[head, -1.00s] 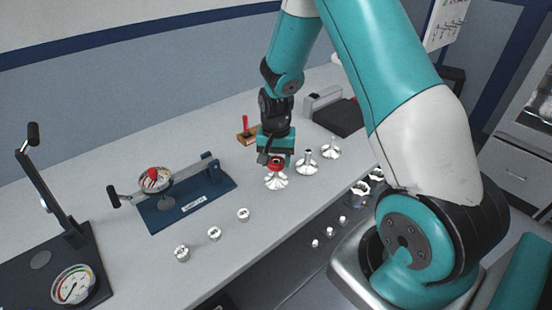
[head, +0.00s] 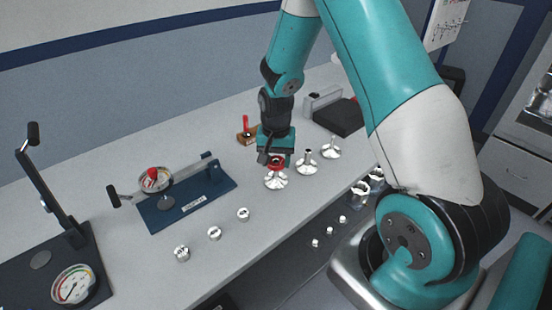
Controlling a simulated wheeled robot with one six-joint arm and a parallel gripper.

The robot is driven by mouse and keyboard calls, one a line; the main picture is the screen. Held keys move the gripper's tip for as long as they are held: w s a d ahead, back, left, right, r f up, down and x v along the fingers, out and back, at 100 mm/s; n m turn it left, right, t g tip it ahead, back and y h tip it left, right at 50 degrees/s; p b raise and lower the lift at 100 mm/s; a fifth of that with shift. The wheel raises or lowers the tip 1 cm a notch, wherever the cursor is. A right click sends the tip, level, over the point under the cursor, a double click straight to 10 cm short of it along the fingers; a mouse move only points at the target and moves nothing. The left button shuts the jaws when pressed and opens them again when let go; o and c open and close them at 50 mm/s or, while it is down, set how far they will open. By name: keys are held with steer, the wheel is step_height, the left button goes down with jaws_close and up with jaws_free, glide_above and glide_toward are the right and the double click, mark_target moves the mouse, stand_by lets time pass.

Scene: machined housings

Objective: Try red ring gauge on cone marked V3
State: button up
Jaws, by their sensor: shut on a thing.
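My gripper (head: 276,158) is shut on the red ring gauge (head: 277,164). The ring is at the top of the nearest silver cone (head: 276,181), the leftmost of three in a row on the bench. I cannot tell whether the ring is around the cone's tip or just above it. The middle cone (head: 307,165) and the far cone (head: 331,149) stand bare to the right. The cone markings are too small to read, so I cannot tell which one is V3.
A blue fixture (head: 190,207) with a red-topped part stands left of my gripper. Several small silver parts (head: 214,233) lie along the bench front. A wooden block with a red handle (head: 246,133) and a dark box (head: 338,117) stand behind. A dial gauge (head: 73,285) is at lower left.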

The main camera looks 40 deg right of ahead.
steer(key=shift+r, duration=0.1)
steer(key=shift+r+p, duration=1.6)
steer(key=shift+r, duration=0.3)
steer(key=shift+r, duration=0.15)
steer(key=shift+r+p, duration=2)
steer(key=shift+r, duration=0.35)
